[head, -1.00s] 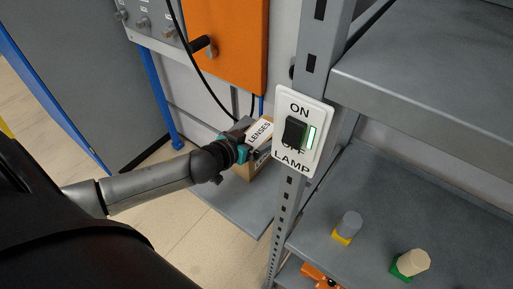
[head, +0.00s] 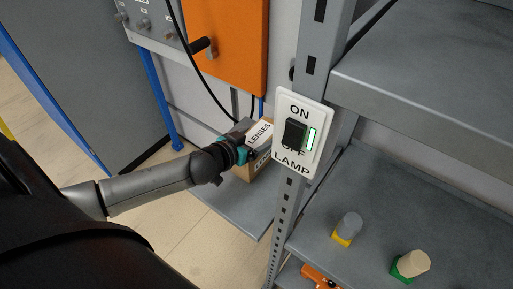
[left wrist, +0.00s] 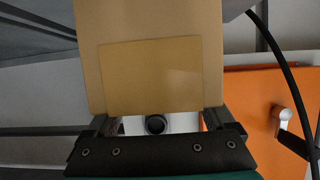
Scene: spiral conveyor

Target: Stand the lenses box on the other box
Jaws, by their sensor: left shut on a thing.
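The lenses box (head: 260,133), with a white label reading LENSES on its upper face, is in the middle of the head view, partly hidden by my left gripper. The other box (head: 262,166), brown cardboard with a partly hidden label, shows just below it on a low grey shelf. My left gripper (head: 248,152) is shut on the lenses box. In the left wrist view a brown cardboard surface (left wrist: 150,28) with a lighter rectangle fills the upper middle, at the fingertips (left wrist: 160,120). I cannot tell whether the two boxes touch. My right gripper is out of view.
A grey rack post (head: 287,205) with a lamp switch plate (head: 284,155) stands close right of the boxes. An orange cabinet (head: 233,45) and a black cable (head: 198,78) are behind. The low grey shelf (head: 240,208) is bare in front.

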